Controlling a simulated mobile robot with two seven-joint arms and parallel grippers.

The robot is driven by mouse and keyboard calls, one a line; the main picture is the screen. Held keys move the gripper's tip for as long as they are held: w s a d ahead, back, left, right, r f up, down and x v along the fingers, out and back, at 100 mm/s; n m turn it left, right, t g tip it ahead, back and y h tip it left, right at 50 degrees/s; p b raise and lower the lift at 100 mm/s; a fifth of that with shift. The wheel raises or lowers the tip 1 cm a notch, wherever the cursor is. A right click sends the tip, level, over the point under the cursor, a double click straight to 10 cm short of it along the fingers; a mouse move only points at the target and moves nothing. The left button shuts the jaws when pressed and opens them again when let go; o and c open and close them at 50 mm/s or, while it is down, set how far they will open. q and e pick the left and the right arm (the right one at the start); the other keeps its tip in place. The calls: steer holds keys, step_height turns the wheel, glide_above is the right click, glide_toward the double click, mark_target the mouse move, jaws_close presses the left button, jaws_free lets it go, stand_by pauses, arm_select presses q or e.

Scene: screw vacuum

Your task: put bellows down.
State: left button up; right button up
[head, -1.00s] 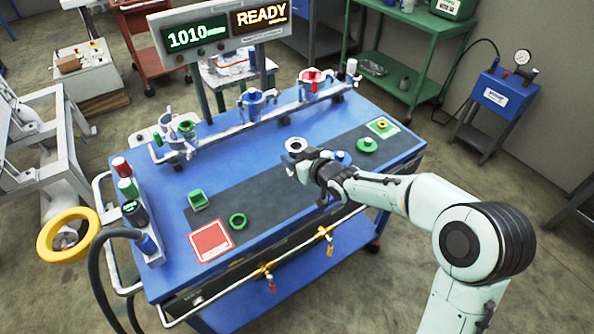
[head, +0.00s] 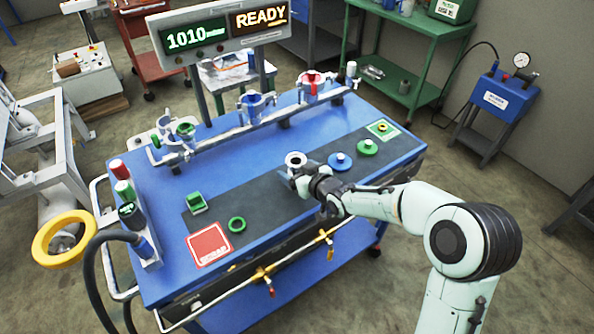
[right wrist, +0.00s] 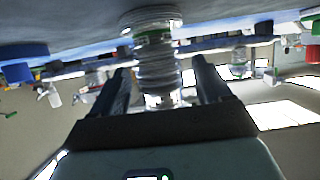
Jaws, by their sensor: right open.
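The bellows (head: 296,160), a pale ringed tube with a dark round opening on top, stands upright on the dark mat (head: 267,188) of the blue bench. My right gripper (head: 302,176) is low over the mat at the bellows' near side. In the right wrist view, which is upside down, the ribbed silvery bellows (right wrist: 155,60) stands between the two open fingers (right wrist: 163,88), with a gap on either side. Its wide end meets the grey mat surface there. My left gripper is in no view.
A blue disc (head: 340,162) and a green disc (head: 367,147) sit right of the bellows. A green ring (head: 237,224), green block (head: 197,203) and red scrap square (head: 209,244) lie left. A rail with coloured clamps (head: 252,104) runs behind.

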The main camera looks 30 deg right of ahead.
steer(key=shift+r, duration=0.1)
steer(key=shift+s+r, duration=0.2)
steer(key=p+v, duration=0.2)
steer(key=v, duration=0.9)
steer(key=shift+s, duration=0.3)
